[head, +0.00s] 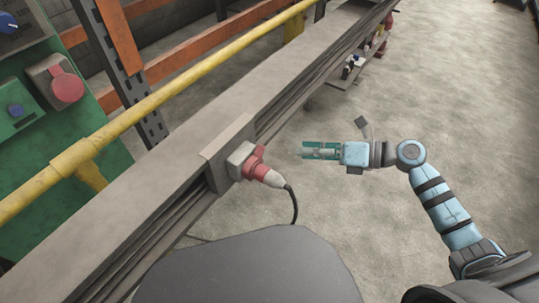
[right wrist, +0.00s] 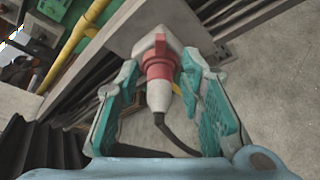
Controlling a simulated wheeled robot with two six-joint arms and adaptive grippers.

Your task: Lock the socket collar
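The socket (head: 241,158) is a grey-white housing on the side of a long grey beam, with a red collar (head: 254,164) at its front. A red and white plug (head: 268,177) sits at the collar, and a black cable hangs from it. In the right wrist view the red collar (right wrist: 158,62) and the white plug end (right wrist: 159,95) lie between the spread fingers. My right gripper (head: 304,150) is open and empty, to the right of the plug and apart from it in the head view. Its green finger pads also show in the right wrist view (right wrist: 165,95). My left gripper is not in view.
The grey beam (head: 150,200) runs diagonally across the head view. A yellow rail (head: 150,105) runs behind it. A green panel with a red socket (head: 66,88) stands at the left. Small items sit on a shelf (head: 352,68) farther back. The concrete floor at right is open.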

